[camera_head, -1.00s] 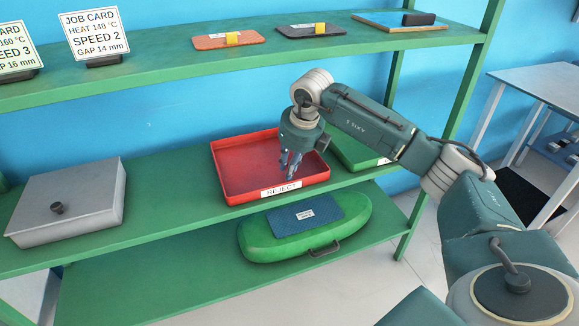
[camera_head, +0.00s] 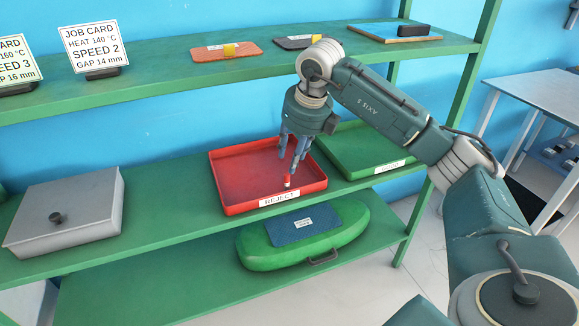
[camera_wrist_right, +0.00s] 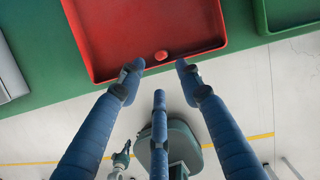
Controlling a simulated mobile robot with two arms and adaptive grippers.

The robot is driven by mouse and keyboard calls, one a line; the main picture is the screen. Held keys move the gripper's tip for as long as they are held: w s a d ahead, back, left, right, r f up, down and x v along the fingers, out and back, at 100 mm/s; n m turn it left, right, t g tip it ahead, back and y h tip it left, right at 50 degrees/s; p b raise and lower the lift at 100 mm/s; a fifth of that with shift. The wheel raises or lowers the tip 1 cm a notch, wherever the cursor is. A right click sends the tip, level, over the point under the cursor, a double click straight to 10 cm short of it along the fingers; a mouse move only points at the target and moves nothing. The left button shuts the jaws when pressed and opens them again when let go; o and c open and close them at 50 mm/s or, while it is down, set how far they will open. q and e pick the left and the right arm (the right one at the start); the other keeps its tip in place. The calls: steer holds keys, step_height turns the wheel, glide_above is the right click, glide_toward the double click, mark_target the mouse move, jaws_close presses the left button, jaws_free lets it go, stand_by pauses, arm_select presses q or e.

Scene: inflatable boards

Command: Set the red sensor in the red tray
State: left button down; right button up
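The red tray (camera_head: 235,190), labelled REJECT, sits on the middle green shelf. My right gripper (camera_head: 292,160) is over the tray, pointing down just above the sensor. My left gripper is not in view.
A green tray (camera_head: 345,150) stands right of the red one. A grey lidded box (camera_head: 75,205) is on the left.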

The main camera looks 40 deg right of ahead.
steer(key=shift+v, duration=1.55)
